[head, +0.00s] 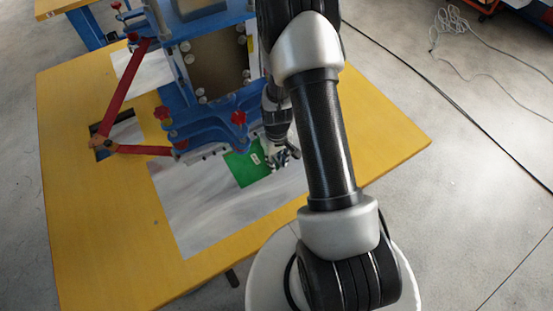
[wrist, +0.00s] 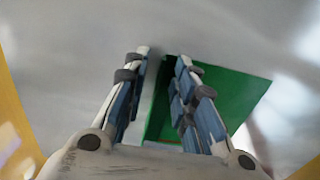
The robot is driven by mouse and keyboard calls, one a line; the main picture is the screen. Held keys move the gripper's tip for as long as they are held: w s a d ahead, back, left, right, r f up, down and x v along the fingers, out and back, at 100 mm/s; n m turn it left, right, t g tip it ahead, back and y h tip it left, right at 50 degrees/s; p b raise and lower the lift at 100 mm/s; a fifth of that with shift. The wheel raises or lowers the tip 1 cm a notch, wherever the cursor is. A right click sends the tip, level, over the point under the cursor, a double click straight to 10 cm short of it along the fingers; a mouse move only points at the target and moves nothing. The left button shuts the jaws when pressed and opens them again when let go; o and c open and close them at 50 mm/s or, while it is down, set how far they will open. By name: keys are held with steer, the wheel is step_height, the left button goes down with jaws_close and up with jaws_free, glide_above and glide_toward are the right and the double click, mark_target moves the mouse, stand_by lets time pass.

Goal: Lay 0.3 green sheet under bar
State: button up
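The green sheet (head: 246,167) lies on the bright metal plate in front of the blue press, with a small white label whose text I cannot read. Its far edge meets the front of the press bar (head: 207,148); whether any of it is under the bar I cannot tell. My gripper (head: 284,157) is low at the sheet's right side. In the wrist view, my gripper (wrist: 164,58) has its fingers apart, with a gap between them. The green sheet (wrist: 232,95) shows behind and right of the right finger, and part of it shows in the gap. No grip on it is visible.
The blue press (head: 215,60) with red knobs and a red lever arm (head: 122,95) stands on the yellow table (head: 75,200). The metal plate (head: 205,215) is bare in front of the sheet. A dark rectangular opening (head: 118,134) lies left of the press.

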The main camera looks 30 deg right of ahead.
step_height(320, 180, up, 12)
steer(key=p, duration=0.4)
steer(key=shift+f, duration=0.1)
steer(key=r+p, duration=0.1)
steer(key=r, duration=0.4)
steer(key=shift+w+r+p, duration=0.2)
steer(key=shift+r+p, duration=0.05)
steer(key=shift+p, duration=0.15)
steer(key=c, duration=0.4)
step_height(320, 180, down, 17)
steer(key=b, duration=0.6)
steer(key=shift+f+b, duration=0.15)
steer(key=shift+b, duration=0.15)
